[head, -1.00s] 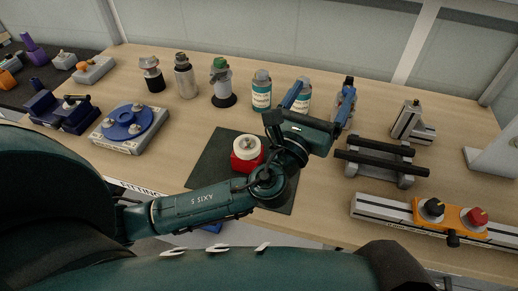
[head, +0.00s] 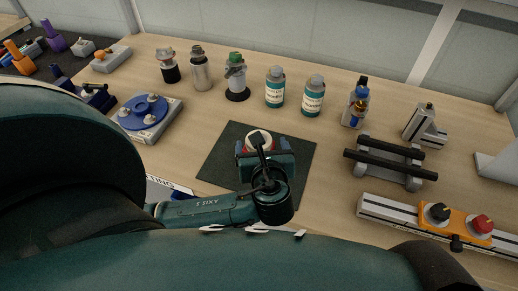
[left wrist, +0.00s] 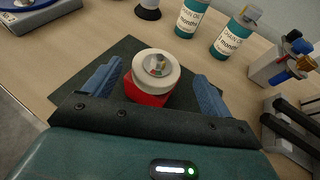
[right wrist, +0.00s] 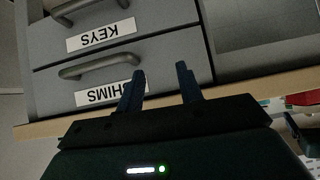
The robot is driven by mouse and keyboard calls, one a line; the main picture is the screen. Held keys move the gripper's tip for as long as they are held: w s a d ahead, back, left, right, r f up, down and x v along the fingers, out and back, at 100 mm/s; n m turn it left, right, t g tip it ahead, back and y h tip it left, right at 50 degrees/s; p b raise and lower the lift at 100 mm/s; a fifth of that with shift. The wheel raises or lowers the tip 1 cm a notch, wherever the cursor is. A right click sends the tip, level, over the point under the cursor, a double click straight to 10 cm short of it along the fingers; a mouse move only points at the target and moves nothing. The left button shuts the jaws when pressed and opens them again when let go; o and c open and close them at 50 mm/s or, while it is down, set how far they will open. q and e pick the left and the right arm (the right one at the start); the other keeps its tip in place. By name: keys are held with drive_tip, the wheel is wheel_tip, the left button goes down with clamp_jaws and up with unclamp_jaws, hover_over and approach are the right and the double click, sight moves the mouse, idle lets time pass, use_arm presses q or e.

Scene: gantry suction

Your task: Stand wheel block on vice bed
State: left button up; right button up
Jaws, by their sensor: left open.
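The wheel block, a red block with a cream-white wheel on top, stands on the dark mat (head: 222,158). Its wheel (head: 259,140) shows behind my left gripper (head: 266,148) in the head view. In the left wrist view the wheel block (left wrist: 155,72) lies between the blue fingers of my open left gripper (left wrist: 158,92), with a wider gap on the right. A dark blue vice-like fixture (head: 97,95) at the left is partly hidden by my arm; I cannot tell if it is the vice bed. My right gripper (right wrist: 160,85) is open and empty before drawers.
A blue round fixture (head: 147,112) is left of the mat. Several bottles stand behind it, including a teal-labelled one (head: 274,88). A stand with black bars (head: 390,162) and a rail with an orange carriage (head: 460,218) are at right. Drawers (right wrist: 105,70) face my right gripper.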

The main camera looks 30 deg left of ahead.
use_arm(q)
drive_tip(key=shift+s+f+x, duration=0.1)
drive_tip(key=shift+x, duration=1.4)
drive_tip(key=shift+s+f+x, duration=0.15)
drive_tip(key=shift+x, duration=1.35)
drive_tip(key=shift+a, duration=0.1)
drive_tip(key=shift+c, duration=0.3)
drive_tip(key=c, duration=1.6)
drive_tip(key=shift+w+r, duration=0.1)
drive_tip(key=shift+r, duration=0.1)
clamp_jaws()
